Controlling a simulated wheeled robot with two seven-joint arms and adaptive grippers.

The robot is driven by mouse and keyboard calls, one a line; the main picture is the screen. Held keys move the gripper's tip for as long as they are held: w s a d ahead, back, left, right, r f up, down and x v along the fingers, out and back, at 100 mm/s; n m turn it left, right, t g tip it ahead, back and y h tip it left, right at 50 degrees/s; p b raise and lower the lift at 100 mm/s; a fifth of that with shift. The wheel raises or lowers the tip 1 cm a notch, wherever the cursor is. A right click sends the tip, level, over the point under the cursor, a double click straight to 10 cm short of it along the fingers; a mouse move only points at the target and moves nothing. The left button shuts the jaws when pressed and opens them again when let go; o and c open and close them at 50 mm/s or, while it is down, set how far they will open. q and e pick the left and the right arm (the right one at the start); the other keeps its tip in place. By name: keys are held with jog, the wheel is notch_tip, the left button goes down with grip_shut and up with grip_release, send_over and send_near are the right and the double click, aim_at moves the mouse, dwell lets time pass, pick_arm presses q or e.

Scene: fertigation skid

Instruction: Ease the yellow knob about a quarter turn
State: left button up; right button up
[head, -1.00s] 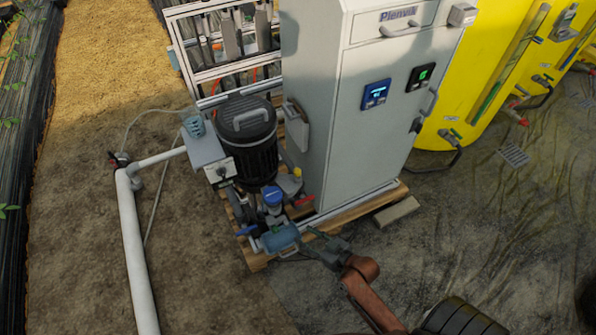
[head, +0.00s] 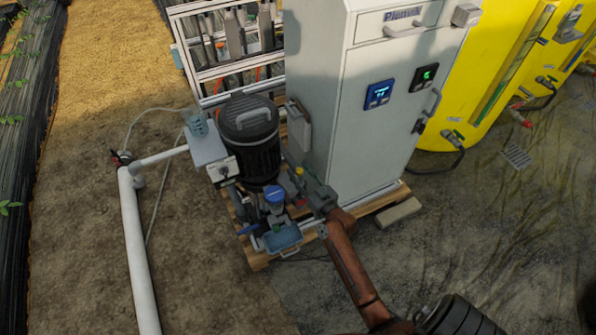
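The yellow knob (head: 299,170) is a small spot on the pump fittings, between the black pump motor (head: 250,140) and the grey cabinet (head: 365,125). My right gripper (head: 305,179) comes in from the lower right, with its fingertips at or very near the knob. It partly covers the fittings just below the knob. It is too small here to tell whether the fingers touch the knob or how wide they stand. My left gripper is not in view.
A blue-capped fitting (head: 274,194) and a light-blue part (head: 283,238) stand left of my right arm. A wooden pallet (head: 258,262) carries the skid. A white pipe (head: 137,250) runs at left. Yellow tanks (head: 470,105) stand at right.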

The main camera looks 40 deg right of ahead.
jog(key=shift+w, duration=0.15)
grip_shut()
dwell(0.4)
